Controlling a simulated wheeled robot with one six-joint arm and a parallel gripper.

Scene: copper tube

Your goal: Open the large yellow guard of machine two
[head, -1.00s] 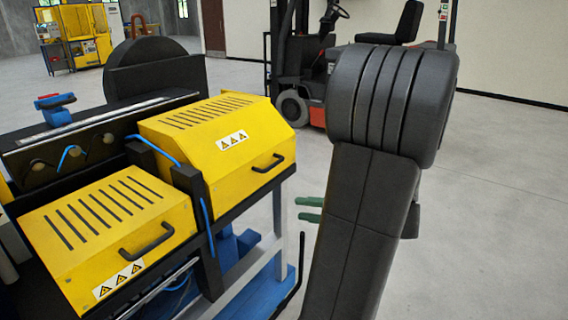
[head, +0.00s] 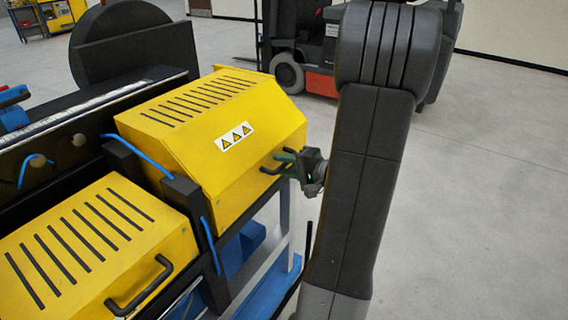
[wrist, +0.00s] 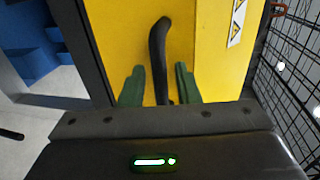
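The large yellow guard (head: 225,148), with dark slots on top and a warning label on its sloped front, is closed on the machine in the head view. Its black bar handle (head: 268,170) is on the lower front, partly covered by my gripper (head: 284,160). In the wrist view the yellow panel (wrist: 210,60) fills the middle, and the handle (wrist: 158,45) stands upright between the green fingers of my gripper (wrist: 158,82). The fingers are apart, one on each side of the handle, with gaps showing. The handle's lower end is hidden behind the gripper body.
A second yellow guard (head: 95,250) with its own handle is closed at the lower left. A forklift (head: 300,50) stands behind. Black wire mesh (wrist: 290,75) is at the right of the wrist view. Open grey floor (head: 480,200) lies to the right.

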